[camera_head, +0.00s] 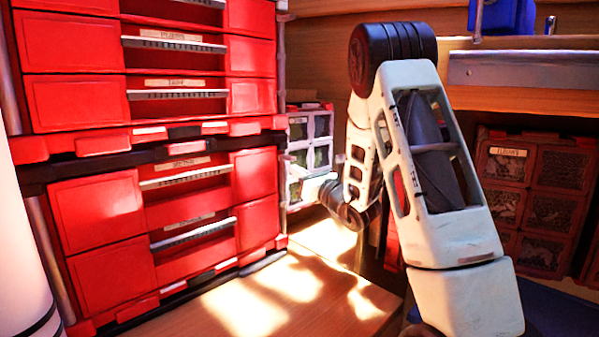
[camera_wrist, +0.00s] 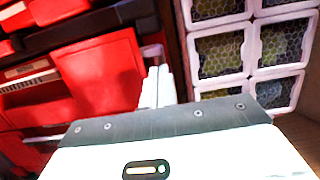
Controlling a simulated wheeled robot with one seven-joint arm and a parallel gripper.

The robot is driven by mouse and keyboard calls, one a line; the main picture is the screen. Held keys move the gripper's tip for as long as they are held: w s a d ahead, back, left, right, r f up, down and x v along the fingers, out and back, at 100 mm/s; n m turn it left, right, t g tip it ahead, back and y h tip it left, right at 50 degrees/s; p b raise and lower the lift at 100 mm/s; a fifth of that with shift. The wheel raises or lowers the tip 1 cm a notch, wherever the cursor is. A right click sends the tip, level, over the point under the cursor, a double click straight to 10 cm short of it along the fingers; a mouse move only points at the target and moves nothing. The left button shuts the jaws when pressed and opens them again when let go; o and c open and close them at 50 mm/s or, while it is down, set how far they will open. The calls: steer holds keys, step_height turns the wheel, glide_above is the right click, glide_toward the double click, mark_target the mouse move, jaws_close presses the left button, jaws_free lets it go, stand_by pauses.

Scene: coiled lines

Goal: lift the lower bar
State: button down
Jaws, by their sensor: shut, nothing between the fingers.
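A red drawer unit (camera_head: 105,205) stands at the left in the head view, in an upper and a lower block. Grey ribbed bars cross its drawer fronts; the lowest bar (camera_head: 195,237) is on the bottom drawer, with another bar (camera_head: 187,176) above it. I cannot tell for sure which one the task means. My gripper (camera_wrist: 158,86) shows two white fingers shut together, empty, beside the right edge of the red unit in the wrist view. In the head view its end is small and partly hidden by my arm, near the unit's right side.
A white-framed cabinet with mesh windows (camera_wrist: 219,53) stands right of my fingers in the wrist view. A reddish-brown drawer cabinet (camera_head: 530,195) and a grey ledge (camera_head: 523,68) are at the right. The sunlit wooden surface (camera_head: 225,305) before the red unit is clear.

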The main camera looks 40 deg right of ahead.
steer(key=shift+r, duration=0.35)
steer(key=shift+r+p, duration=0.7)
steer(key=shift+r, duration=0.9)
